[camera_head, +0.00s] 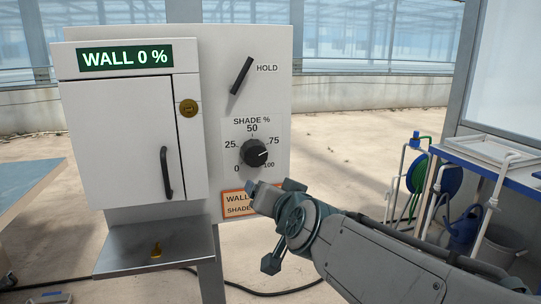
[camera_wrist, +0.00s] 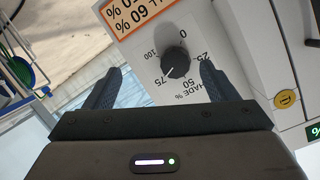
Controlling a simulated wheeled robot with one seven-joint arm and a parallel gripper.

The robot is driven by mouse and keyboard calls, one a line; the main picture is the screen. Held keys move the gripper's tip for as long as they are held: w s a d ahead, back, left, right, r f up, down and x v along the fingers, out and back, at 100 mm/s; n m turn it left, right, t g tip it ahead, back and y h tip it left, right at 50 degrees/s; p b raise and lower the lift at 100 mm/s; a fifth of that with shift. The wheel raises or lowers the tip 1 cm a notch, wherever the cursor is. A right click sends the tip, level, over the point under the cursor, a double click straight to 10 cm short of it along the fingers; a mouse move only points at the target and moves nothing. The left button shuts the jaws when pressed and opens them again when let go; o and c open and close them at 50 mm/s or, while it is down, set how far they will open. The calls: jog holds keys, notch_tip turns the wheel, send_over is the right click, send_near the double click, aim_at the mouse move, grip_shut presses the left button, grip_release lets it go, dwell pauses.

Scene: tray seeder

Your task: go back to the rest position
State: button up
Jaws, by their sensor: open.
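My gripper (camera_head: 270,188) is in front of the lower part of the white panel, below the shade knob, its jaws apart and empty. In the wrist view, my gripper (camera_wrist: 161,67) has its two dark fingers spread, with the black shade knob (camera_wrist: 175,62) showing between and beyond them. The shade knob (camera_head: 254,153) sits on the dial plate in the head view, its white mark on the right side near 75. My arm reaches in from the lower right. An orange-edged label (camera_head: 236,197) is partly hidden behind my gripper.
The cabinet door (camera_head: 125,140) is closed, under a display (camera_head: 124,57) reading WALL 0 %. A black HOLD lever (camera_head: 241,75) is tilted above the dial. A metal shelf (camera_head: 120,250) juts out at lower left. A blue bench (camera_head: 515,172) with a hose reel stands at right.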

jog(key=s+d+f+n+g+h+p, duration=0.1)
jog(key=s+d+f+g+h+p, duration=0.1)
jog(key=s+d+g+p, duration=0.3)
jog(key=s+d+f+n+g+h+p, duration=0.1)
jog(key=s+d+g+p, duration=0.5)
jog(key=s, duration=0.6)
jog(key=d+f+h+p, duration=0.1)
jog(key=d+f+p, duration=0.1)
jog(key=d, duration=0.1)
jog(key=shift+s+d, duration=0.3)
jog(key=shift+s, duration=0.1)
